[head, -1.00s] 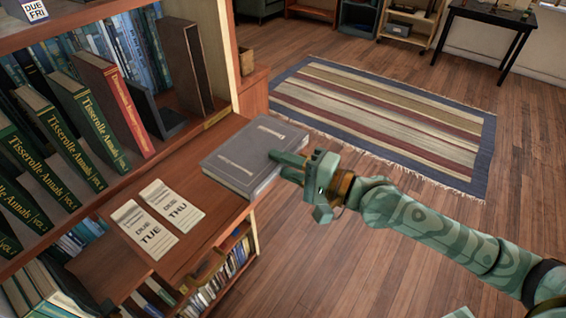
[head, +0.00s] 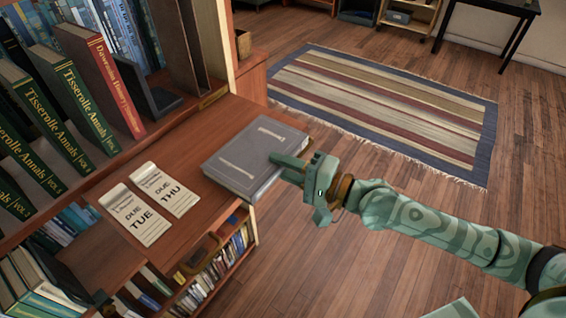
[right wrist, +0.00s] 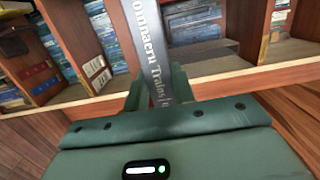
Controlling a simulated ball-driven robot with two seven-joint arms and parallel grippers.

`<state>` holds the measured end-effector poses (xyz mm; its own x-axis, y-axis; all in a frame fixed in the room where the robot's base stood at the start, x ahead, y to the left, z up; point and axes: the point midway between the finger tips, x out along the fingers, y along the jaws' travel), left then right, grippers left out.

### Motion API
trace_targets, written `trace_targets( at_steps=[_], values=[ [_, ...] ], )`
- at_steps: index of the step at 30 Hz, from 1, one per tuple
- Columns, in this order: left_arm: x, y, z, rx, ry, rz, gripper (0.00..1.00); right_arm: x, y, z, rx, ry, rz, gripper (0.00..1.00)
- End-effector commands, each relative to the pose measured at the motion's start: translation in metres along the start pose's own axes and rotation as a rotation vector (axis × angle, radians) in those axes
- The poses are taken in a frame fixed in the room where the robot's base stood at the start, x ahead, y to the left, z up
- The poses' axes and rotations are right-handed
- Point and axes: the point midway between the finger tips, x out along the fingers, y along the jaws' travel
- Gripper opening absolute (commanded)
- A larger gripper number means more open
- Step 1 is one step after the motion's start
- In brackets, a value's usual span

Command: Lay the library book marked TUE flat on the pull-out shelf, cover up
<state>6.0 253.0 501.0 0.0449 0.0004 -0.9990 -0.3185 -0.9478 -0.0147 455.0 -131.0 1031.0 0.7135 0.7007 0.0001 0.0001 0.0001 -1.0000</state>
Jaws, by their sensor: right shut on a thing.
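A thick grey book (head: 252,160) lies level, its plain grey face with pale markings upward, at the right end of the brown pull-out shelf (head: 190,235). Whether it touches the shelf or hangs just above it I cannot tell. My right gripper (head: 286,168) is shut on the book's right edge. In the right wrist view the fingers (right wrist: 155,92) flank the grey spine (right wrist: 150,55), which has pale lettering. No TUE mark shows on the book; a paper slip reading DUE TUE (head: 139,215) lies on the shelf. My left gripper is out of view.
A slip reading DUE THU (head: 170,190) lies between the TUE slip and the book. Upright green volumes (head: 75,105) and a red book (head: 105,80) stand at the shelf's back. Open wooden floor and a striped rug (head: 385,105) lie to the right.

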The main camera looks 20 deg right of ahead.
Motion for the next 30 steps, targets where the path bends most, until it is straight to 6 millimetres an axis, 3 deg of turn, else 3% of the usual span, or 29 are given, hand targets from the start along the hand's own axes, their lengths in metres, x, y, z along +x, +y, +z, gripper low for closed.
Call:
trace_targets(
  at_steps=[20, 21, 23, 30],
  values=[
    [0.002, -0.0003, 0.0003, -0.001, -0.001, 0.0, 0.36, 0.0002, 0.0019, -0.0004, -0.001, 0.001, -0.003, 0.0],
    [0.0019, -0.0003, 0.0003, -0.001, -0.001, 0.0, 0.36, 0.0002, 0.0018, -0.0004, -0.001, 0.001, -0.004, 0.31],
    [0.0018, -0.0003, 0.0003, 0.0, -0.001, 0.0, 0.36, 0.0002, 0.0017, -0.0004, -0.001, 0.001, -0.003, 0.47],
    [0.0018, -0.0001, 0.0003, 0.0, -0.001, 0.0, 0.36, -0.0002, 0.0038, 0.0, 0.0, 0.0, 0.002, 0.51]
  ],
)
